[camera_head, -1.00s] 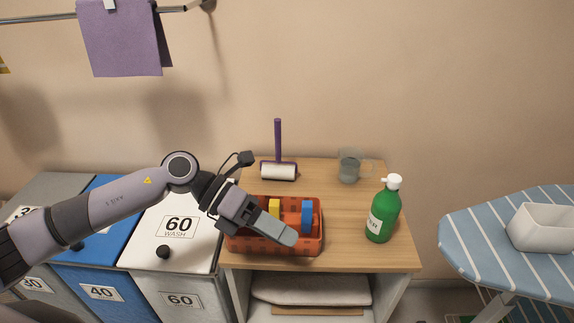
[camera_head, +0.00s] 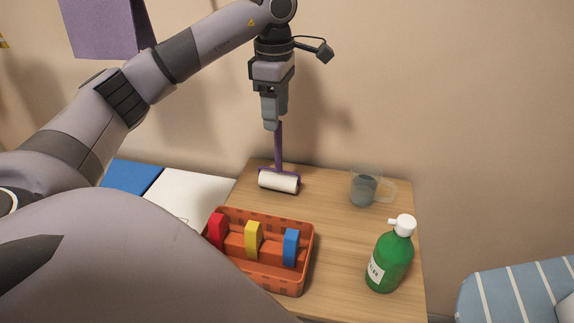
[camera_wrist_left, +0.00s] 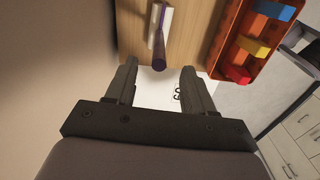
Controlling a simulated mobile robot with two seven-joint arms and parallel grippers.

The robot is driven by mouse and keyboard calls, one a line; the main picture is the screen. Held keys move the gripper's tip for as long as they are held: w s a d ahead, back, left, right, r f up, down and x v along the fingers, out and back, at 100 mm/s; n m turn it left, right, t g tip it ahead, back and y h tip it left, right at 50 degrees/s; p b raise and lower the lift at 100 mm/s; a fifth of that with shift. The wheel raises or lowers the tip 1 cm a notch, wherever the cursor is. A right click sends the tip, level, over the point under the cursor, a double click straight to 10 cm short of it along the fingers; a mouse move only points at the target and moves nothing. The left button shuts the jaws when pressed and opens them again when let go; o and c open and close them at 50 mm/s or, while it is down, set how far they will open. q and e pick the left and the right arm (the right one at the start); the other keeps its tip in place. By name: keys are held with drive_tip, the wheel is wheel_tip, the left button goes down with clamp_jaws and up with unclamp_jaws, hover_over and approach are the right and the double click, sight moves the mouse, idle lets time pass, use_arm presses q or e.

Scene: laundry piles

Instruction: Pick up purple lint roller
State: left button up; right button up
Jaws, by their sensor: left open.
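The purple lint roller (camera_head: 279,162) stands upright at the back left of the wooden table, its white roll at the bottom and its purple handle pointing up. My left gripper (camera_head: 272,126) points down at the top of the handle in the head view; the handle's top end is close to or behind the fingertips. In the left wrist view the lint roller (camera_wrist_left: 160,45) shows ahead, between and beyond the two spread fingers of my left gripper (camera_wrist_left: 158,72). The gripper is open with nothing held. My right gripper is not in view.
An orange basket (camera_head: 262,279) with red, yellow and blue items stands in front of the roller. A glass mug (camera_head: 366,186) and a green bottle (camera_head: 389,262) stand to the right on the table (camera_head: 336,240). The wall is close behind.

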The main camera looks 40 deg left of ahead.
sight(278, 138)
use_arm(q)
wheel_tip(278, 138, down, 7)
drive_tip(key=shift+w+f, duration=0.1)
drive_tip(key=shift+d, duration=0.1)
idle(0.3)
clamp_jaws()
